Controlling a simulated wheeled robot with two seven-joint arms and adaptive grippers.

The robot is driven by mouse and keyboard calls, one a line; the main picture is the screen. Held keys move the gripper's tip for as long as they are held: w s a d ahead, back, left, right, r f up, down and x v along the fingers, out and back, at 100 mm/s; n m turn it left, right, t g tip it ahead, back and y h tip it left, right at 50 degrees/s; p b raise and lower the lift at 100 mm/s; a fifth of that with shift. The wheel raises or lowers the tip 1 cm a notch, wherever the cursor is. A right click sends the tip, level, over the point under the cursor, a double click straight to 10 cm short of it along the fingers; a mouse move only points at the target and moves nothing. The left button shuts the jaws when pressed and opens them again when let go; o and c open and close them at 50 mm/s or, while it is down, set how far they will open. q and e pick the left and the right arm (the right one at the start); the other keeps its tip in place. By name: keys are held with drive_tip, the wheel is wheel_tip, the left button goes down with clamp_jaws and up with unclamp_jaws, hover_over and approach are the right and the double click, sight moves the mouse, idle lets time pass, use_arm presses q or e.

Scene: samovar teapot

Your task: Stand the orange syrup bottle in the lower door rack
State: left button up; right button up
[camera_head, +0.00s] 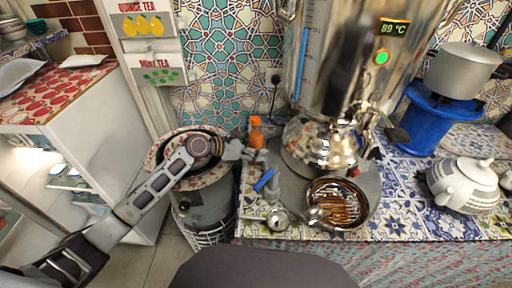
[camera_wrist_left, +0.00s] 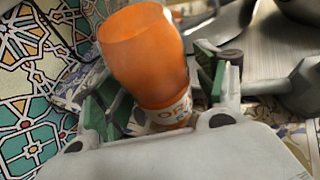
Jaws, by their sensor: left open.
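The orange syrup bottle (camera_head: 256,136) stands on the counter, left of the big metal samovar (camera_head: 340,70). My left gripper (camera_head: 243,149) reaches in from the left at the bottle. In the left wrist view the bottle (camera_wrist_left: 146,55), with a white label low on it, is between the green-padded fingers (camera_wrist_left: 158,98). The fingers are open around it; contact is unclear. A white fridge-like cabinet (camera_head: 110,130) with lit shelves stands open at the left. I cannot clearly make out its lower door rack. My right gripper is not in view.
A blue-handled item (camera_head: 265,180) and a round tray with a brown grate (camera_head: 338,204) are close to the bottle. A patterned round-topped bin (camera_head: 215,205) is under my left forearm. A white teapot (camera_head: 465,184) and a pot (camera_head: 463,70) on a blue stand are at right.

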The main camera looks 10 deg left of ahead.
use_arm(q)
drive_tip(key=shift+r, duration=0.1)
drive_tip(key=shift+v, duration=1)
drive_tip(key=v, duration=0.3)
drive_tip(key=shift+a+p, duration=0.15)
drive_tip(key=shift+p, duration=0.25)
drive_tip(key=v, duration=0.5)
drive_tip(key=shift+s+a+r+p, duration=0.15)
drive_tip(key=shift+a+p, duration=0.1)
drive_tip(key=shift+p, duration=0.1)
drive_tip(key=shift+s+a+r, duration=0.2)
drive_tip(key=shift+s+a, duration=0.05)
drive_tip(key=shift+a, duration=0.2)
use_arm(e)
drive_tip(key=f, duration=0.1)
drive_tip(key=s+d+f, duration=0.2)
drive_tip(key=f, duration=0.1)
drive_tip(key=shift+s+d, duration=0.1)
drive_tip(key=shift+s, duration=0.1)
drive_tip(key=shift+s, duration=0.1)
